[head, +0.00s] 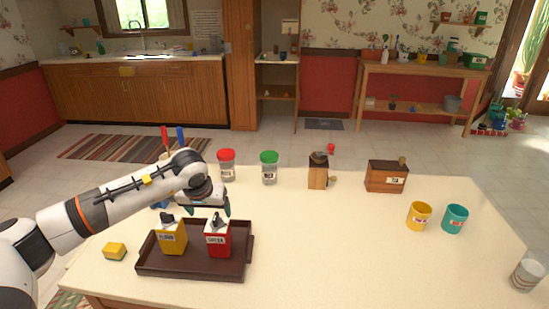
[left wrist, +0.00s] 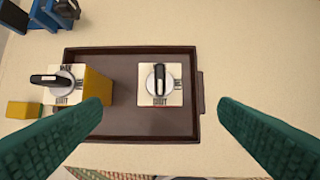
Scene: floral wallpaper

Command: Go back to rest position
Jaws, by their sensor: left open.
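My left gripper (head: 211,208) is open and empty above the dark brown tray (head: 190,265), close over the red canister (head: 217,241). In the left wrist view, its two green fingers (left wrist: 160,104) are spread wide, with the red canister's pale top and dark handle (left wrist: 159,84) between and below them. A yellow canister (head: 172,239) stands upright on the tray to the left of the red one. It also shows in the left wrist view (left wrist: 98,88), partly behind a finger. The right gripper is not in view.
A yellow block (head: 114,252) lies left of the tray. Red-lidded (head: 226,166) and green-lidded (head: 269,168) jars, a wooden grinder (head: 318,172) and a wooden box (head: 386,177) stand at the back. Yellow (head: 418,216) and teal (head: 455,219) cups stand at right. The table's middle (head: 330,245) is clear.

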